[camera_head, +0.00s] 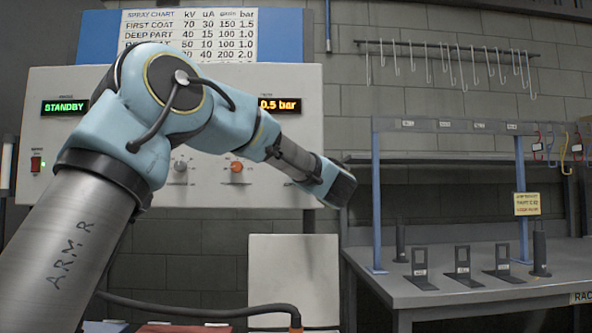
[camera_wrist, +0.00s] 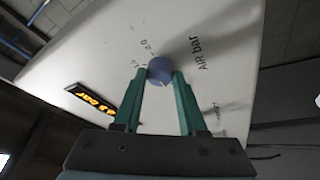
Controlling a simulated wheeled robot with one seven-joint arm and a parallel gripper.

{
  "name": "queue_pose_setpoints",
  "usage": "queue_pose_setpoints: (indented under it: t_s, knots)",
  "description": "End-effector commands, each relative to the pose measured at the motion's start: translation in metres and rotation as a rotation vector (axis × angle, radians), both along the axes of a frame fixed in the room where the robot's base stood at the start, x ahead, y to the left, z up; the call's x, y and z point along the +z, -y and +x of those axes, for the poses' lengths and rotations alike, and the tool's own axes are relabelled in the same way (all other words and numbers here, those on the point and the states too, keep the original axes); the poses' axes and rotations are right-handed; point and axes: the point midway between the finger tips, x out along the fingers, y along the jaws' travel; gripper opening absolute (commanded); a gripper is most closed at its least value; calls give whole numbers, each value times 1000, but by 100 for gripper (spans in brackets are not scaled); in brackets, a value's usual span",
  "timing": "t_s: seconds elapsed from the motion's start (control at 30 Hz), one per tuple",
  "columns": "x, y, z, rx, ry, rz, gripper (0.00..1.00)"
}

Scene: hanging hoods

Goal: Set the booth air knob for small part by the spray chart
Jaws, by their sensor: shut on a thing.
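The blue-violet air knob (camera_wrist: 159,68) is on the pale panel in the wrist view, beside the print "AIR bar" and scale marks including 2.0. My gripper (camera_wrist: 160,76) has its green fingers shut on this knob, one on each side. In the head view my arm hides the knob and fingers. The spray chart (camera_head: 190,27) has columns kV, uA, g/min and bar. FIRST COAT reads 1.5 bar and DEEP PART 1.0; lower row names are largely covered by my arm.
The panel (camera_head: 300,140) also has a green STANDBY display (camera_head: 65,107), a red switch (camera_head: 36,164), a grey knob (camera_head: 180,167) and an orange knob (camera_head: 237,167). A grey bench (camera_head: 440,290) with a blue-posted rack stands at the right. Hooks hang on the wall behind.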

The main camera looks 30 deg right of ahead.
Motion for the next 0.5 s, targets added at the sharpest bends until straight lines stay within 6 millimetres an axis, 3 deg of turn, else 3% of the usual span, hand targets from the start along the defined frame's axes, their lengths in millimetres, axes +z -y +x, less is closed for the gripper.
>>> queue_pose_setpoints:
  t_s: [0.03,0.27,0.5]
  knots:
    - [0,0,0,0,0,-1,44]
    - [0,0,0,0,0,0,70]
    - [0,0,0,0,0,0,71]
